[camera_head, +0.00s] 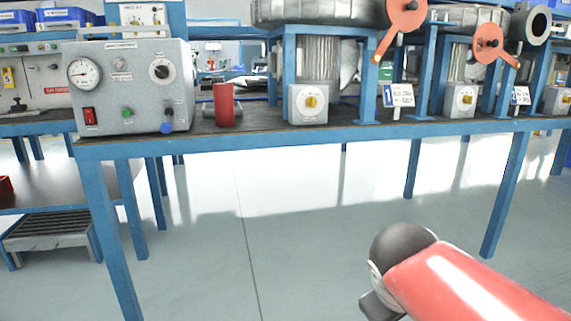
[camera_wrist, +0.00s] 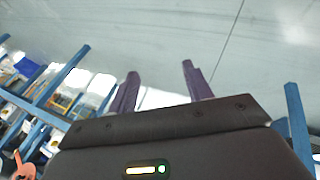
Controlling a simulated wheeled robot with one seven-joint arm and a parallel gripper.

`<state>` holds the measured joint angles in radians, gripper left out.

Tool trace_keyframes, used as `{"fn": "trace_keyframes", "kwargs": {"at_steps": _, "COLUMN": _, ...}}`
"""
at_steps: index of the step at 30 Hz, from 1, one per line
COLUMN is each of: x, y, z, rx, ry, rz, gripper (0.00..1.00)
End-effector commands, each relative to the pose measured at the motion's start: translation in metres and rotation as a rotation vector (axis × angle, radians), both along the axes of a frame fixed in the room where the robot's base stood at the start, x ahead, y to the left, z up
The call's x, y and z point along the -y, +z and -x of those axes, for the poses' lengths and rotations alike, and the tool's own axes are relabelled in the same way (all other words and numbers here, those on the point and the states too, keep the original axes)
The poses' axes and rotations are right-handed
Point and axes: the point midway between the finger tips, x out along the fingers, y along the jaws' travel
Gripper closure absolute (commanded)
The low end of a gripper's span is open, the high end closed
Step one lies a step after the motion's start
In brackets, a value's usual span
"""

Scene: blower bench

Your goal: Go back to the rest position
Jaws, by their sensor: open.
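My gripper (camera_wrist: 158,82) shows in the wrist view with its two dark purple fingers apart and nothing between them. Behind the fingers there is only pale floor. In the head view my red arm comes in from the lower right, in front of the bench and below the level of its top. The gripper fingers cannot be made out in the head view.
A grey step (camera_head: 50,228) stands at the lower left. The floor (camera_head: 250,240) in front is clear.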

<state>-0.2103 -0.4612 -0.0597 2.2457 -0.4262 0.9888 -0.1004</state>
Motion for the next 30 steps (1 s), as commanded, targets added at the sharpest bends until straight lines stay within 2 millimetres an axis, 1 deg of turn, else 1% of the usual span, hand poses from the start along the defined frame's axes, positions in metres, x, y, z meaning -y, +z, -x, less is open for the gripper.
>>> {"fn": "trace_keyframes", "kwargs": {"at_steps": 1, "x": 0.0, "y": -0.007, "z": 0.018, "rx": 0.017, "ry": -0.054, "rz": -0.074, "gripper": 0.5}}
{"fn": "trace_keyframes", "kwargs": {"at_steps": 3, "x": -0.006, "y": -0.016, "z": 0.037, "rx": 0.037, "ry": -0.118, "rz": -0.172, "gripper": 0.5}}
{"fn": "trace_keyframes", "kwargs": {"at_steps": 6, "x": -0.015, "y": -0.028, "z": 0.06, "rx": 0.066, "ry": -0.204, "rz": -0.297, "gripper": 0.5}}
{"fn": "trace_keyframes", "kwargs": {"at_steps": 10, "x": -0.026, "y": -0.042, "z": 0.083, "rx": 0.108, "ry": -0.309, "rz": -0.439, "gripper": 0.5}}
{"fn": "trace_keyframes", "kwargs": {"at_steps": 11, "x": -0.028, "y": -0.039, "z": 0.086, "rx": 0.113, "ry": -0.327, "rz": -0.462, "gripper": 0.5}}
{"fn": "trace_keyframes", "kwargs": {"at_steps": 12, "x": -0.029, "y": -0.021, "z": 0.083, "rx": 0.107, "ry": -0.317, "rz": -0.455, "gripper": 0.5}}
{"fn": "trace_keyframes", "kwargs": {"at_steps": 17, "x": -0.028, "y": 0.013, "z": 0.083, "rx": 0.104, "ry": -0.314, "rz": -0.45, "gripper": 0.5}}
{"fn": "trace_keyframes", "kwargs": {"at_steps": 24, "x": -0.028, "y": 0.068, "z": 0.082, "rx": 0.103, "ry": -0.311, "rz": -0.448, "gripper": 0.5}}
{"fn": "trace_keyframes", "kwargs": {"at_steps": 27, "x": -0.028, "y": 0.082, "z": 0.082, "rx": 0.103, "ry": -0.311, "rz": -0.448, "gripper": 0.5}}
{"fn": "trace_keyframes", "kwargs": {"at_steps": 30, "x": -0.028, "y": 0.087, "z": 0.082, "rx": 0.103, "ry": -0.311, "rz": -0.448, "gripper": 0.5}}
